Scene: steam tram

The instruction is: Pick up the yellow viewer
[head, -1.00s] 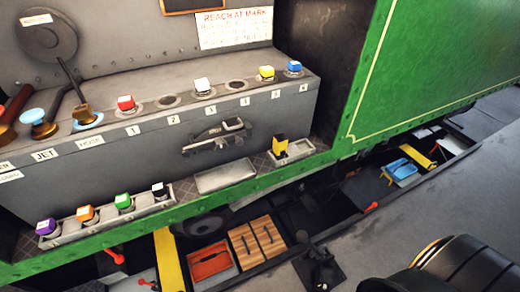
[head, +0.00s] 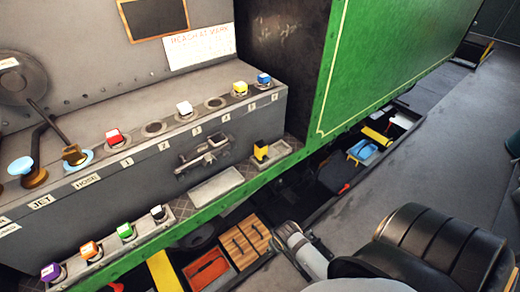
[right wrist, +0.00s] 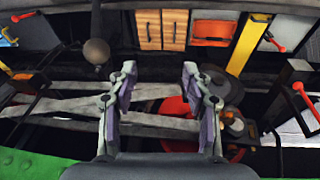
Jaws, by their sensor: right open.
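A small upright yellow block with a black part (head: 261,150), which looks like the yellow viewer, stands in a shallow grey tray on the ledge at the locomotive's side. A yellow cube (head: 240,89) sits on the panel top above it, between a white and a blue cube. My right gripper (right wrist: 158,78) is open and empty in the right wrist view, with dark pit parts and rods beyond its fingers. The viewer cannot be made out in that view. In the head view my right arm is at the lower right, apart from the viewer. My left gripper is out of view.
An empty grey tray (head: 216,187) lies left of the viewer's tray. The green side wall (head: 385,70) rises to the right. Below the ledge is a pit with wooden boxes (head: 244,241), an orange tray (head: 206,270) and a blue box (head: 362,151). Grey floor is clear at right.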

